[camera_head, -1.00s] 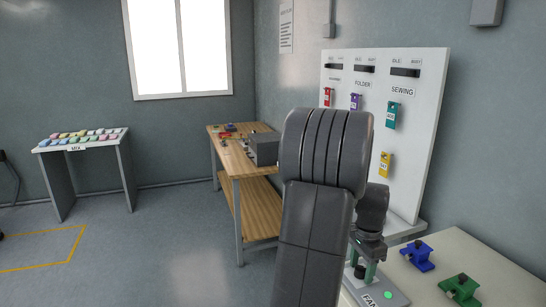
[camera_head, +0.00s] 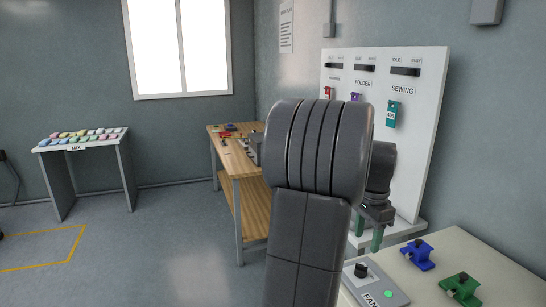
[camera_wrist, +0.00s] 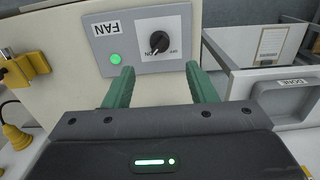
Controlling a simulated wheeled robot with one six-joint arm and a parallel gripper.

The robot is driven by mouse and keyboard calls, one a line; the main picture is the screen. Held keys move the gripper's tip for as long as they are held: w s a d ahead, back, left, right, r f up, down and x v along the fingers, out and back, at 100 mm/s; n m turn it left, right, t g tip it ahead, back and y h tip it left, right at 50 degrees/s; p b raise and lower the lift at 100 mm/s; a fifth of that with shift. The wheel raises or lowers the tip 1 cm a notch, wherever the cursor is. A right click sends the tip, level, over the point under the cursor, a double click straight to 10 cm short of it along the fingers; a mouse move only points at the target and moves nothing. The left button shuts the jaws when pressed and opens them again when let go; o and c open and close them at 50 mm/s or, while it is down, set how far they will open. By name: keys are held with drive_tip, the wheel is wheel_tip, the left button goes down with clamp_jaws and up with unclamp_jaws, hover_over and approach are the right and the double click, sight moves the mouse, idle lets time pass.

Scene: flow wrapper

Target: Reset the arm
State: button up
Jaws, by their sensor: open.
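My gripper (camera_wrist: 160,85) is open and empty, with its two green fingers spread apart in the wrist view. It points toward the FAN panel (camera_wrist: 145,25), a grey plate with a black rotary knob (camera_wrist: 159,41) and a lit green button (camera_wrist: 115,58). The knob lies beyond the gap between the fingers, and no contact shows. In the head view my gripper (camera_head: 367,239) hangs above and behind the FAN panel (camera_head: 373,285), partly hidden by my arm.
Blue (camera_head: 417,254) and green (camera_head: 461,289) fixtures sit on the pale table right of the panel. A white tag board (camera_head: 425,140) stands behind. A wooden bench (camera_head: 255,195) and the MIX table (camera_head: 82,142) are farther left. A DONE bin (camera_wrist: 290,100) shows in the wrist view.

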sight(362, 266)
wheel_tip(362, 266, down, 10)
drive_tip(key=shift+f, duration=0.1)
drive_tip(key=n, duration=0.9)
drive_tip(key=shift+b, duration=0.4)
drive_tip(key=n+b, duration=0.1)
drive_tip(key=n, duration=0.3)
drive_tip(key=shift+n, duration=0.3)
drive_tip(key=shift+r+n+b, duration=0.2)
drive_tip(key=shift+n+b, duration=0.35)
drive_tip(key=shift+n, duration=1.75)
drive_tip(key=shift+s, duration=0.1)
